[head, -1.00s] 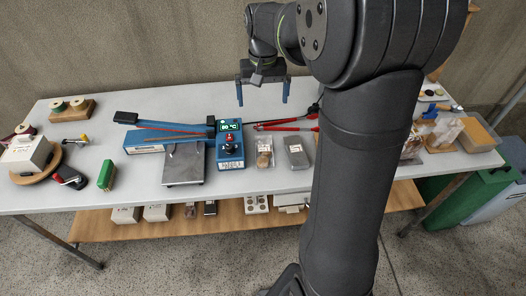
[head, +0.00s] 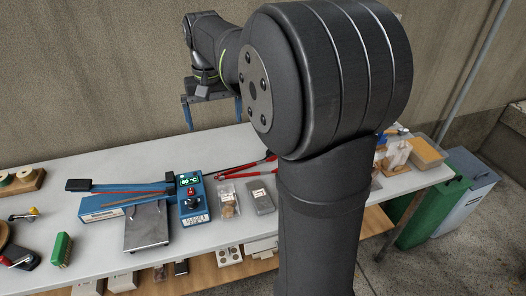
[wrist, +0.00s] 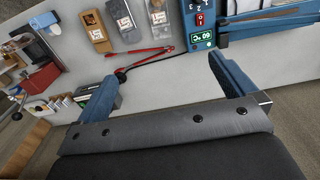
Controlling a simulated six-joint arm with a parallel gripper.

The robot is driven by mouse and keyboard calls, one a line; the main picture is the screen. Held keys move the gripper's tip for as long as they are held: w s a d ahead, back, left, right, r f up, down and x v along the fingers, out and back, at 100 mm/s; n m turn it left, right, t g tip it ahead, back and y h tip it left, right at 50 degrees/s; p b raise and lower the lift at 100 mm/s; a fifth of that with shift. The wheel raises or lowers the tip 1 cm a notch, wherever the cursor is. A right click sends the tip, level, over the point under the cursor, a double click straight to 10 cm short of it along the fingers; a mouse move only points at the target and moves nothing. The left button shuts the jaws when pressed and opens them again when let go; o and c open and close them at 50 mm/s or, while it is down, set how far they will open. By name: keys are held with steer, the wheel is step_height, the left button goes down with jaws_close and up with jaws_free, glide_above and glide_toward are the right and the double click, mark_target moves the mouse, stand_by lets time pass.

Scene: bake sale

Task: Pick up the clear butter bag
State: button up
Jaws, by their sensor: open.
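A clear bag (head: 229,199) with tan-brown contents and a pale label lies flat beside the blue sealing machine (head: 193,198). It also shows at the top of the wrist view (wrist: 158,12). I cannot read its label or tell if its contents are butter. A grey pouch (head: 260,196) lies to its right, and a brown pouch (wrist: 97,30) lies beyond that, seen in the wrist view. Upright clear bags (head: 396,156) stand at the table's right end. My gripper (head: 212,113) is open and empty, raised over the back of the table, apart from all bags.
Red-handled pliers-like tools (head: 245,170) lie behind the pouches. A tray (head: 428,151) sits at the right end. The back of the table (head: 140,155) is mostly clear.

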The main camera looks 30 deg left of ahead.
steer(key=c, duration=0.4)
glide_above(229, 204)
steer(key=shift+m, duration=0.3)
steer(key=f, duration=2.5)
steer(key=shift+w+f, duration=0.3)
steer(key=shift+f, duration=0.1)
steer(key=shift+c, duration=0.2)
steer(key=shift+s+f, duration=0.2)
steer(key=shift+f, duration=1.2)
steer(key=shift+s+f, duration=0.2)
steer(key=shift+f, duration=1.2)
